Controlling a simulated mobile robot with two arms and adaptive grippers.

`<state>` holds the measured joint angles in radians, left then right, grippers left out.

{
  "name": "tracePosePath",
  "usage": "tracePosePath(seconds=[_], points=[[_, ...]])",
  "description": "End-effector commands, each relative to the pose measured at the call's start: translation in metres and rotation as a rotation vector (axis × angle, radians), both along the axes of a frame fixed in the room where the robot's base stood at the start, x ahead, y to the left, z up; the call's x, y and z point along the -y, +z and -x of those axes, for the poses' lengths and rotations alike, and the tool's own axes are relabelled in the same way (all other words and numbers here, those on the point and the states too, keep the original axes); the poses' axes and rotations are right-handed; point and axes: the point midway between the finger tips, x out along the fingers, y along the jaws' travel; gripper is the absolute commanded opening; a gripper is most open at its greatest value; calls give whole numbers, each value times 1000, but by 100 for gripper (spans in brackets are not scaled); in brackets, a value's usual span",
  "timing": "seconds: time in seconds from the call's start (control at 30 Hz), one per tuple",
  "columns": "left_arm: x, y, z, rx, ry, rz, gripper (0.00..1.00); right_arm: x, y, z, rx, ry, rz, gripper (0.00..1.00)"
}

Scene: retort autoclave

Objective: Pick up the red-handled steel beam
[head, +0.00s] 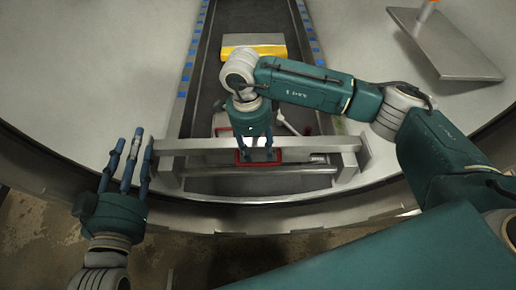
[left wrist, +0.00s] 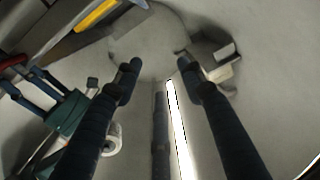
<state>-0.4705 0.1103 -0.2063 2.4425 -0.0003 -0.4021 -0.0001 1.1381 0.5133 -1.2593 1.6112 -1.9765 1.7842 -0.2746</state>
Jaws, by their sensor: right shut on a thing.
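The steel beam (head: 325,144) is a light grey bar lying crosswise over the dark channel in the head view. Its red handle (head: 280,158) shows at the middle, partly hidden by my right gripper. My right gripper (head: 257,157) points down with its fingers closed on the red handle. My left gripper (head: 128,150) has its fingers spread and empty, just left of the beam's left end. In the left wrist view, my left fingers (left wrist: 163,72) are apart with nothing between them, and part of the red handle (left wrist: 12,61) shows at the left edge.
A dark channel (head: 228,22) with blue-marked edges runs away from me. A grey plate (head: 455,48) lies at the upper right. The pale floor left of the channel is clear.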

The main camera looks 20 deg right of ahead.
Motion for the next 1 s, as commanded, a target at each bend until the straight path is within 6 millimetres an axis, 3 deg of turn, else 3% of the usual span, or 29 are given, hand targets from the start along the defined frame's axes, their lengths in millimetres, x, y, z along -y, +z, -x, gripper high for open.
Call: tracePosePath(seconds=[0.27, 0.47, 0.67, 1.0], points=[[0, -4, 0, -27, 1, -6, 40, -1, 10, -1, 4, 1, -3, 0], [-7, -35, 6, -155, 12, -40, 40, -1, 32, -2, 7, 2, -3, 0], [-17, -76, 22, -346, 23, -86, 40, -1, 70, -2, 7, 1, -3, 0], [-41, -148, 82, -725, 49, -173, 40, -1, 147, -2, 8, 2, -3, 0]])
